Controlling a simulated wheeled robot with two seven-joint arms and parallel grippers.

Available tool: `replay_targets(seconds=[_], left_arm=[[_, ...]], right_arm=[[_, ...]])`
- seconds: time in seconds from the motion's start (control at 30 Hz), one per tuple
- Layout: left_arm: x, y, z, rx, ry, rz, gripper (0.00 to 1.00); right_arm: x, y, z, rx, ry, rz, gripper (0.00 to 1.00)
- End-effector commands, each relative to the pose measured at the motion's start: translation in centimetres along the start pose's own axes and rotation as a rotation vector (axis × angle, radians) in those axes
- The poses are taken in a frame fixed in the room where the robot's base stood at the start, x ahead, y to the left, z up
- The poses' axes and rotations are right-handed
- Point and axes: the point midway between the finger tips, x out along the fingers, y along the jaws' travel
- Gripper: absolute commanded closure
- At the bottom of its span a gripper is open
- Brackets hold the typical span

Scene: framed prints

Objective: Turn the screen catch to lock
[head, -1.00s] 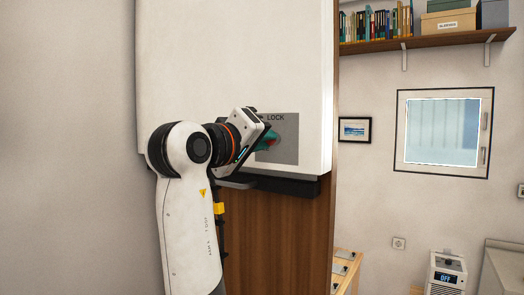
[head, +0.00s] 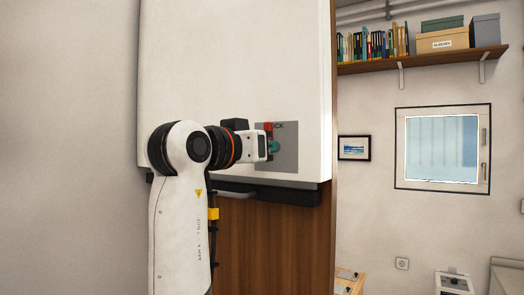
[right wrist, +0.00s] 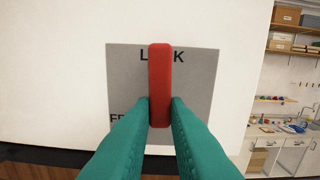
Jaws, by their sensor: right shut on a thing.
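The screen catch (right wrist: 160,70) is a red bar on a grey plate (right wrist: 205,75) fixed to the white screen panel (head: 235,70). In the right wrist view the bar stands upright, its top end over the middle of the word LOCK. Letters of another word show at the plate's lower left, partly hidden by a finger. My right gripper (right wrist: 160,108) has its green fingers shut on the lower part of the bar, one on each side. In the head view the gripper (head: 273,147) is level at the plate and hides much of it. My left gripper is not in view.
A dark ledge (head: 290,195) runs under the panel, above a brown wooden face (head: 260,240). To the right are a shelf (head: 430,60) with books and boxes, a small framed picture (head: 354,148) and a window (head: 442,148). Bare wall lies to the left.

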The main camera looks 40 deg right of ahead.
Motion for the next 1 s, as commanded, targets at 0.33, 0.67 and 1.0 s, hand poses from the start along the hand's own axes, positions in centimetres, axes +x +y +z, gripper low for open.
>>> replay_targets(seconds=[0.33,0.67,1.0], left_arm=[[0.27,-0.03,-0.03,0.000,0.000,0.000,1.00],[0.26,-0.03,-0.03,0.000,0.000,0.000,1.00],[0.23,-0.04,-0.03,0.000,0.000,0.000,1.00]], right_arm=[[0.09,0.11,-0.46,0.062,0.012,-0.001,1.00],[0.09,0.11,-0.45,0.064,0.012,-0.001,1.00],[0.04,0.05,-0.21,0.064,0.006,0.000,0.64]])
